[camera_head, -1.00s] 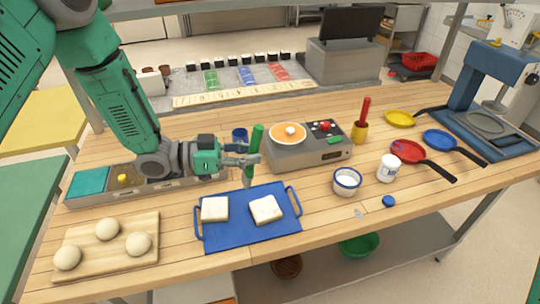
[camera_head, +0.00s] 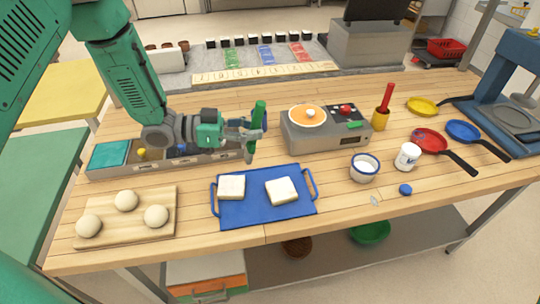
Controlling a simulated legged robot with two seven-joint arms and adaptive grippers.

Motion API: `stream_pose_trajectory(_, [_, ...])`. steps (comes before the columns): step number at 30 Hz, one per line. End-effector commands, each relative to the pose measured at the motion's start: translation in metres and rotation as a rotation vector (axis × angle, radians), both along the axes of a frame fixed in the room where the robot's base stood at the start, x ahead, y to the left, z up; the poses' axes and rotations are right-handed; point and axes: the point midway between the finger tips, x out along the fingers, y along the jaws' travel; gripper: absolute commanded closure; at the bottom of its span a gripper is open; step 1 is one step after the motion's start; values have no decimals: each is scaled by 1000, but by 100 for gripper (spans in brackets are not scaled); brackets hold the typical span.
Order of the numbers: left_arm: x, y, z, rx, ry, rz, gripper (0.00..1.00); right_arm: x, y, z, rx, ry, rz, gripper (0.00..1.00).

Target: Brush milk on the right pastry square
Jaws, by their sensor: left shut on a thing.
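My left gripper (camera_head: 250,133) is shut on a green-handled brush (camera_head: 258,117). It holds the brush nearly upright, with the tip pointing down behind the blue tray. The tray (camera_head: 245,212) carries two pale pastry squares side by side. The right pastry square (camera_head: 281,191) is slightly turned, and the left pastry square (camera_head: 231,187) is nearer below the brush tip. The brush appears apart from both squares. A blue-rimmed bowl (camera_head: 365,167) with white contents stands to the right; I cannot tell whether it is milk. My right gripper is not in view.
A grey cooker with an orange pan (camera_head: 308,116) stands right of the brush. A white jar (camera_head: 407,156), blue cap (camera_head: 405,189) and red pan (camera_head: 428,140) lie farther right. A board (camera_head: 90,234) with dough balls is front left.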

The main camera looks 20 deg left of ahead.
Motion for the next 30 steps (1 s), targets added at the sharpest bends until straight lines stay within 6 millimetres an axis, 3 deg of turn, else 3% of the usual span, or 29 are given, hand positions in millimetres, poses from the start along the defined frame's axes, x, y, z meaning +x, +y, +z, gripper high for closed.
stream_pose_trajectory(4, [0, -3, -1, -5, 1, 2, 100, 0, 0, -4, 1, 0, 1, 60])
stream_pose_trajectory(7, [2, -14, -5, -25, 7, 8, 100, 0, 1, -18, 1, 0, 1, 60])
stream_pose_trajectory(15, [2, -66, -16, -123, 55, 35, 100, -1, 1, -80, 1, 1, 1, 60])
stream_pose_trajectory(19, [0, -82, -18, -167, 80, 45, 100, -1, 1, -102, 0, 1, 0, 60])
stream_pose_trajectory(30, [-5, -94, -21, -213, 110, 54, 100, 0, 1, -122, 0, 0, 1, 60])
